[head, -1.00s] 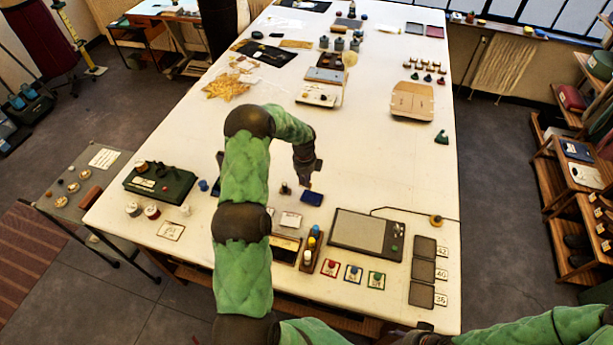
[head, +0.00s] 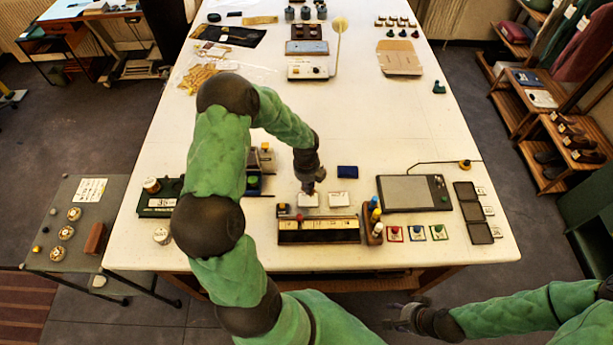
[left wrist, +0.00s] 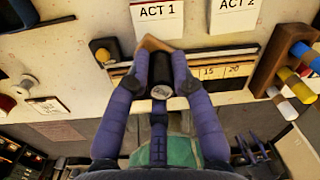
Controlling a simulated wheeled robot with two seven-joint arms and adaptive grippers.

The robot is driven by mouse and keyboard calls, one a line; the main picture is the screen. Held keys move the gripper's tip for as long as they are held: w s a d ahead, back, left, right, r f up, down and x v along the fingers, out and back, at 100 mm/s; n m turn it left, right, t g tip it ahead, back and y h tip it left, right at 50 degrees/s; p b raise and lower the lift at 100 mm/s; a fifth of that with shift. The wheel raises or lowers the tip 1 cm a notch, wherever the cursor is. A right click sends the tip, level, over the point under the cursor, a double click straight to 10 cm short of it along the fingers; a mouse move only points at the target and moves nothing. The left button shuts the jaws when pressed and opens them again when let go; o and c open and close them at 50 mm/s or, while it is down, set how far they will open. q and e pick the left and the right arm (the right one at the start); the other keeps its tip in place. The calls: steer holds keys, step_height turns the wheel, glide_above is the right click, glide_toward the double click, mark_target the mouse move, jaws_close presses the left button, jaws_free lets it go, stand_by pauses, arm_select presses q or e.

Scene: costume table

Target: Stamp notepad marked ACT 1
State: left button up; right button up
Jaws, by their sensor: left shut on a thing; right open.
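My left gripper (head: 312,188) is shut on a stamp (left wrist: 160,72) with a black handle and a brown wooden base. In the head view it is at the white notepad marked ACT 1 (head: 308,201), partly covering its far edge. In the left wrist view the stamp's base is just below the ACT 1 notepad (left wrist: 158,18); I cannot tell whether they touch. The ACT 2 notepad (head: 339,199) lies to the right and also shows in the left wrist view (left wrist: 234,14). A dark blue pad (head: 347,172) lies behind them. My right gripper (head: 405,317) is open and empty, off the table's front edge.
A long ruled tray (head: 318,238) lies in front of the notepads, with a yellow-knobbed block (head: 284,211) at its left. The middle of the table (head: 390,125) is clear.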

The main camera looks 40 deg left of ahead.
arm_select(q)
steer(key=shift+s, duration=0.15)
steer(key=shift+d+f+b, duration=0.2)
steer(key=shift+f+b, duration=0.35)
steer(key=shift+f, duration=0.1)
step_height(320, 180, down, 5)
steer(key=b, duration=0.4)
steer(key=shift+r, duration=0.15)
steer(key=shift+f+b, duration=0.45)
steer(key=shift+f, duration=0.1)
stand_by(0.5)
stand_by(1.0)
steer(key=shift+r+p, duration=3.2)
steer(key=shift+r, duration=0.35)
